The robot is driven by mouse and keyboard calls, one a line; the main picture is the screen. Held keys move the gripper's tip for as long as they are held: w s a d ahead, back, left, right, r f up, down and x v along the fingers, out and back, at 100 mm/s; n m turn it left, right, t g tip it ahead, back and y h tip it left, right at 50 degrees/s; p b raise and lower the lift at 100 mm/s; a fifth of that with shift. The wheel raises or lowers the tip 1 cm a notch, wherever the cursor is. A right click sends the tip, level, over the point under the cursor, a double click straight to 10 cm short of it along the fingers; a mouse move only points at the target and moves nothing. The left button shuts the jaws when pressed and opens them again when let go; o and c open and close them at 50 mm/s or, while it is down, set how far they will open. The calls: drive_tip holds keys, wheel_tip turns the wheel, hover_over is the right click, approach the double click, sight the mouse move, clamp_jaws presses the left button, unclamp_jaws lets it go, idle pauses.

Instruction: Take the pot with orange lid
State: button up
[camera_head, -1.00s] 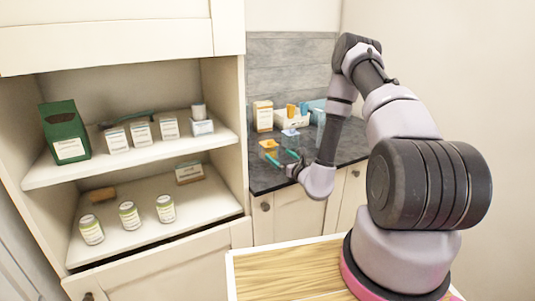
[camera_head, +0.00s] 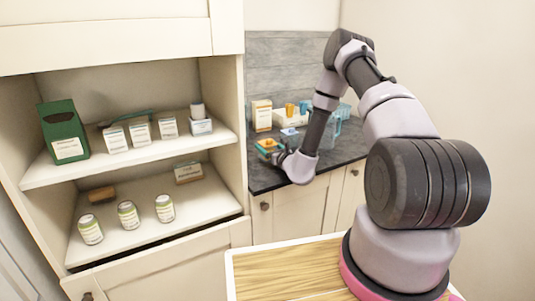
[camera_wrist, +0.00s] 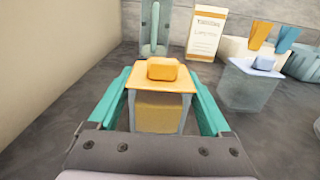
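The pot with the orange lid (camera_wrist: 160,110) stands upright on the dark counter (camera_head: 330,165). It has clear walls with yellowish contents and an orange knob on top. In the wrist view it sits between the two teal fingers of my gripper (camera_wrist: 162,95), one along each side. The fingers look open around it, and I cannot tell whether either touches it. In the head view the orange lid (camera_head: 268,143) shows at my gripper (camera_head: 271,151), which is low over the counter; the pot's body is mostly hidden there.
A similar pot with a blue lid (camera_wrist: 250,85) stands close on the right. Behind are a white and orange box (camera_wrist: 206,32), a clear vessel with a teal handle (camera_wrist: 155,28) and a white bin (camera_wrist: 238,48) with orange items. A plain wall (camera_wrist: 50,60) rises on the left.

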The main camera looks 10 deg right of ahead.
drive_tip(key=c, duration=0.8)
drive_tip(key=shift+r, duration=0.1)
